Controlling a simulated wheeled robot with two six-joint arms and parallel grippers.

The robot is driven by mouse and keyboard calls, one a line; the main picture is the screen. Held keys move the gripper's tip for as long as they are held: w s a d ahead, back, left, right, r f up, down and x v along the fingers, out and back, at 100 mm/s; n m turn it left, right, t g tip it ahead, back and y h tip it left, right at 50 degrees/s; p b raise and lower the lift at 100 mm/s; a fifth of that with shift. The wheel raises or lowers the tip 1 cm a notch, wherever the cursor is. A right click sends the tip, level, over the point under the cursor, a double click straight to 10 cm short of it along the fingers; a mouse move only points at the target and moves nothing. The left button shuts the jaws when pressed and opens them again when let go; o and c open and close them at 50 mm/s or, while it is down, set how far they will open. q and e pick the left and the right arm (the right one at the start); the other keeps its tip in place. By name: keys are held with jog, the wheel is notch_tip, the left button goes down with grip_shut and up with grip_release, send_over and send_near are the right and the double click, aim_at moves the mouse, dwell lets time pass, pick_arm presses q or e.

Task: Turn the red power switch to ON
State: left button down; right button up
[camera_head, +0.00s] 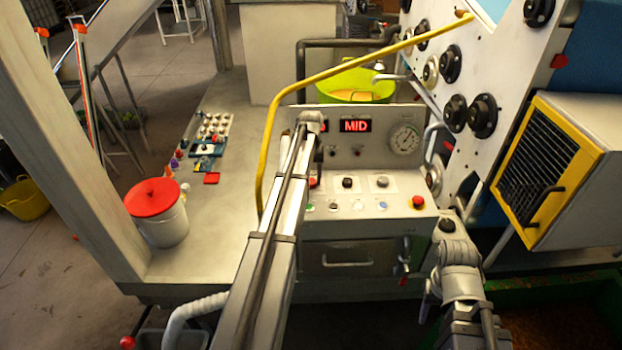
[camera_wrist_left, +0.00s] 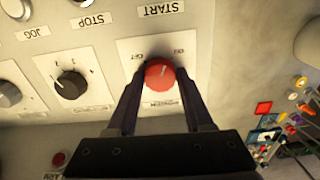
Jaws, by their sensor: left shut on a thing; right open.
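The red power switch (camera_wrist_left: 160,73) is a round red knob on a white label plate in the left wrist view, with upside-down OFF and ON marks beside it. A short pale line shows on the knob; I cannot tell clearly which mark it points to. My left gripper (camera_wrist_left: 160,82) is shut on it, one dark finger on each side. In the head view the switch (camera_head: 313,182) is a small red patch on the control panel, partly hidden by my left arm. My right gripper (camera_head: 428,298) is open at the panel's right, away from the switch; its fingers are small and unclear.
The control panel (camera_head: 395,208) holds black knobs, coloured buttons and a red emergency button (camera_head: 417,202). A MID display (camera_head: 355,126) and a gauge (camera_head: 404,140) stand behind. A yellow rail (camera_head: 272,130) runs left of my arm. A red-lidded bucket (camera_head: 157,212) stands further left.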

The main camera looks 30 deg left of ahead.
aim_at(311, 181)
pick_arm(q)
jog(key=shift+m, duration=2)
jog(key=shift+c, duration=1.5)
grip_release()
jog(key=shift+r, duration=0.15)
notch_tip(311, 181, up, 8)
jog(key=p, duration=0.8)
jog(key=shift+f, duration=0.25)
